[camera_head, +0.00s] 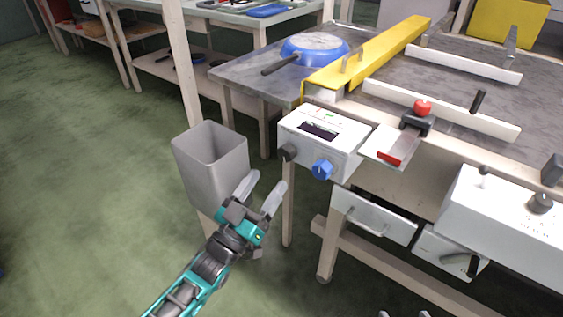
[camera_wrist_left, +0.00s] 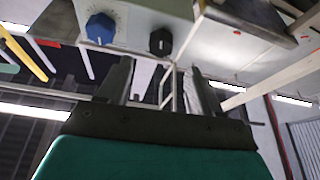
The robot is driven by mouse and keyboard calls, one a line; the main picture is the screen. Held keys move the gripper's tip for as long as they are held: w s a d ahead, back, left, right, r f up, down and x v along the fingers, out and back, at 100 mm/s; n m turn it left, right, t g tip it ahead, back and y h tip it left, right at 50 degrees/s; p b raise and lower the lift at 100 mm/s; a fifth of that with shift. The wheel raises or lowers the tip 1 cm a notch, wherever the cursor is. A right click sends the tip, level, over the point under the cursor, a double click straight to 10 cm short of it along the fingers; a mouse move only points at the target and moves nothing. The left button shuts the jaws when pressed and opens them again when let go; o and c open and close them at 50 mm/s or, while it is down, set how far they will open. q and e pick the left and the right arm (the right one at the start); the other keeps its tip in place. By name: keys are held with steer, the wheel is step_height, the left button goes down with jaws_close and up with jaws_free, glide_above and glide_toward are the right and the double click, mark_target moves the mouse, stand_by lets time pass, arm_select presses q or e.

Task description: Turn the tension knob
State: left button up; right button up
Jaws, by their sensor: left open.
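A white control box (camera_head: 325,135) with a small dark display is mounted at the table's left corner. It has a blue knob (camera_head: 322,169) and a black knob (camera_head: 290,152) on its front; I cannot read which one is labelled tension. Both the blue knob (camera_wrist_left: 100,28) and the black knob (camera_wrist_left: 160,42) also show in the left wrist view. My left gripper (camera_head: 262,190) is open and empty, below and in front of the box, apart from both knobs. In the left wrist view the black knob appears beyond the gap between its fingers (camera_wrist_left: 158,75). Only two separated fingertips of my right gripper (camera_head: 403,314) show at the bottom edge.
A grey bin (camera_head: 211,160) stands close left of my left gripper. A blue pan (camera_head: 313,48) lies on the grey table behind the box, near a yellow rail (camera_head: 375,55).

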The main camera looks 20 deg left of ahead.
mark_target(283, 156)
arm_select(q)
steer(key=b+x, duration=0.1)
steer(key=x, duration=0.6)
steer(key=shift+w, duration=0.2)
arm_select(e)
steer(key=shift+w+a+f, duration=0.1)
steer(key=shift+w+a, duration=0.05)
steer(key=shift+a, duration=0.15)
arm_select(q)
steer(key=shift+c, duration=0.4)
steer(key=c, duration=1)
steer(key=shift+m, duration=0.3)
steer(key=m+h, duration=0.1)
steer(key=m, duration=0.2)
steer(key=m+g+h, duration=0.1)
steer(key=m+h, duration=0.1)
steer(key=m, duration=0.1)
steer(key=shift+a+h, duration=0.1)
steer(key=shift+h, duration=0.2)
steer(key=shift+m+g+h+p, duration=0.35)
steer(key=shift+m+g, duration=0.15)
steer(key=shift+m, duration=0.4)
arm_select(e)
steer(key=shift+d, duration=0.2)
